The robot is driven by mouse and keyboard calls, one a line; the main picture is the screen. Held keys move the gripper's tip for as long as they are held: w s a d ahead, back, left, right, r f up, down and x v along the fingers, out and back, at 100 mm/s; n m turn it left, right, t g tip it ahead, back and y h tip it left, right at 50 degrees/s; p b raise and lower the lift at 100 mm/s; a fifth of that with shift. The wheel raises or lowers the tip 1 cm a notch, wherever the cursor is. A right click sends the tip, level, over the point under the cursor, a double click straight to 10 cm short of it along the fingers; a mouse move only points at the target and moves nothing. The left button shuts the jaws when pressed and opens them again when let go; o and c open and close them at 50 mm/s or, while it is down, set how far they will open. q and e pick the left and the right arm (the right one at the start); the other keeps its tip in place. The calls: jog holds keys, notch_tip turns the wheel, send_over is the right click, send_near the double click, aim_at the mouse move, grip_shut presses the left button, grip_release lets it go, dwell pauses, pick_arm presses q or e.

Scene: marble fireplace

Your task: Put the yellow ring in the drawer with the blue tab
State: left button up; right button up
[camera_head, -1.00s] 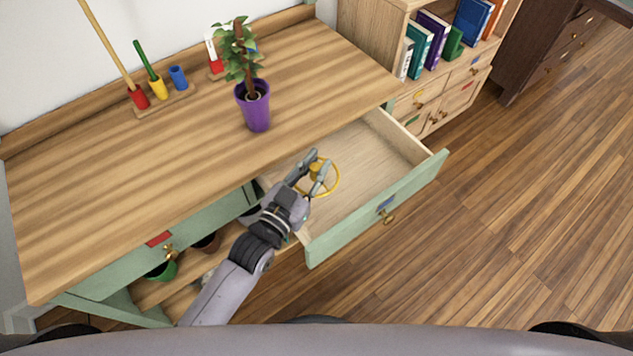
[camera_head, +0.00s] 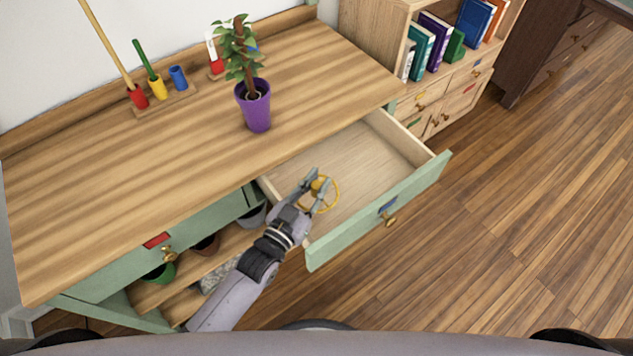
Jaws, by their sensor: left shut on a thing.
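The yellow ring (camera_head: 334,196), a thin hoop with a thicker hub part, shows at my left gripper (camera_head: 317,185). The left gripper is shut on the ring. It holds it over or in the open drawer (camera_head: 372,160); the exact height is hard to tell. The drawer is pulled out, with pale wood inside and a green front. Its front bears the blue tab (camera_head: 387,204) above a brass knob (camera_head: 390,221). Nothing else shows inside it. My right gripper is not in view.
A purple pot with a plant (camera_head: 256,105) stands on the bench top (camera_head: 180,160) behind the drawer. A second drawer with a red tab (camera_head: 156,240) is closed at the left. Several pots stand on the shelf below. A bookcase (camera_head: 370,30) is behind right.

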pick_arm(q)
jog(key=shift+s+f, duration=0.1)
jog(key=shift+f, duration=0.3)
jog(key=o, duration=0.8)
jog(key=shift+s+f, duration=0.15)
jog(key=shift+f, duration=0.1)
jog(key=shift+o, duration=0.2)
jog(key=shift+r, duration=0.45)
jog(key=shift+s+a, duration=0.15)
jog(key=r+v, duration=0.1)
jog(key=v, duration=1)
jog(key=shift+a, duration=0.2)
